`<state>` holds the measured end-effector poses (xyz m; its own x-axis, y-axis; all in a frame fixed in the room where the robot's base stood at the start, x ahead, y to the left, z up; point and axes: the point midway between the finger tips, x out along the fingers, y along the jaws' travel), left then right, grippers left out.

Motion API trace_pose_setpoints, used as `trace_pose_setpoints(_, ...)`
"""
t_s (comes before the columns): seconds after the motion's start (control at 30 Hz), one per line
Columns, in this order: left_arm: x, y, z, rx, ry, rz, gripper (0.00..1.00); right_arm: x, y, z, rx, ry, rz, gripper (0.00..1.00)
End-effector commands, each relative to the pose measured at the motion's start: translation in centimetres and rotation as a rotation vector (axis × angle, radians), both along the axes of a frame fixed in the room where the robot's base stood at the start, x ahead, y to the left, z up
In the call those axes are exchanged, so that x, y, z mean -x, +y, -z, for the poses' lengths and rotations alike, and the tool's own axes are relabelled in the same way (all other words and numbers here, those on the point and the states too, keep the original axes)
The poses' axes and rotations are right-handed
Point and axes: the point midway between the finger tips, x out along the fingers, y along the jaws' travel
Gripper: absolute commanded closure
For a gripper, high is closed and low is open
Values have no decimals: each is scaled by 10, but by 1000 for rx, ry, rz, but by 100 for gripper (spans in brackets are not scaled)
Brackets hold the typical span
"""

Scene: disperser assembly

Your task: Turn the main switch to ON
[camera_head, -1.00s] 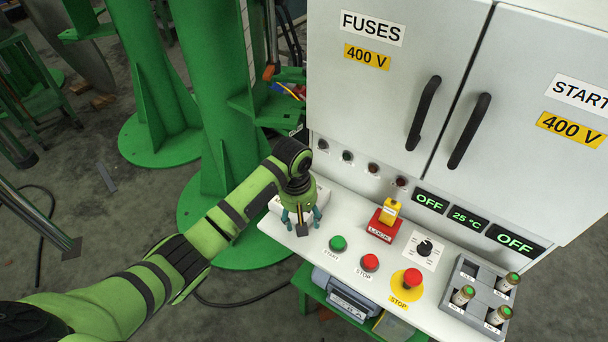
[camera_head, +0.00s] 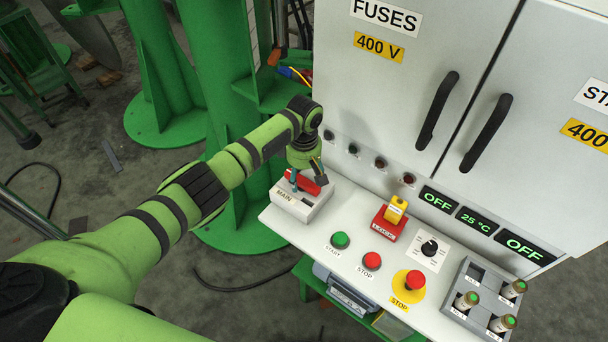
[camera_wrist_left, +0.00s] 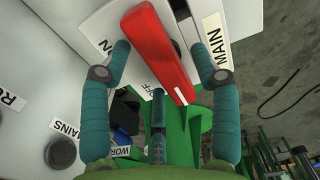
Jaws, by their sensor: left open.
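The main switch is a white box (camera_head: 311,208) labelled MAIN with a red lever (camera_head: 304,182), at the left end of the white panel. In the left wrist view the red lever (camera_wrist_left: 158,50) lies between the spread teal fingers, with an OFF label near its lower end and another, partly hidden label near its upper end. My left gripper (camera_head: 307,183) is open, right at the lever, and partly covers it in the head view. I cannot tell whether a finger touches the lever. My right gripper is not in view.
The panel (camera_head: 320,256) also carries a green START button (camera_head: 340,240), red STOP buttons, a yellow LOCK piece (camera_head: 396,209), a black knob (camera_head: 429,247) and a fuse tray (camera_head: 466,284). The cabinet (camera_head: 420,60) with black handles stands behind.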

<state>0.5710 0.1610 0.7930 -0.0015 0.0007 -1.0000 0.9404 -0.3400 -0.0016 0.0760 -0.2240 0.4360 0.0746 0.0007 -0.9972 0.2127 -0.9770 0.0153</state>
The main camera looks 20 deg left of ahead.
Motion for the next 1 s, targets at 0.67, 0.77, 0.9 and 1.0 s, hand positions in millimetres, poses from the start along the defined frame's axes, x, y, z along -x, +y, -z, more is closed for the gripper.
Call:
trace_pose_setpoints(0.67,0,0,1,0,0,12,95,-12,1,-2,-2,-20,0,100)
trace_pose_setpoints(0.77,1,-1,0,0,0,34,95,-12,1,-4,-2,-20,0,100)
trace_pose_setpoints(0.9,1,-1,0,1,3,96,95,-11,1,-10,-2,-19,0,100)
trace_pose_setpoints(1.0,2,-2,-1,1,4,163,95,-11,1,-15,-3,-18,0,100)
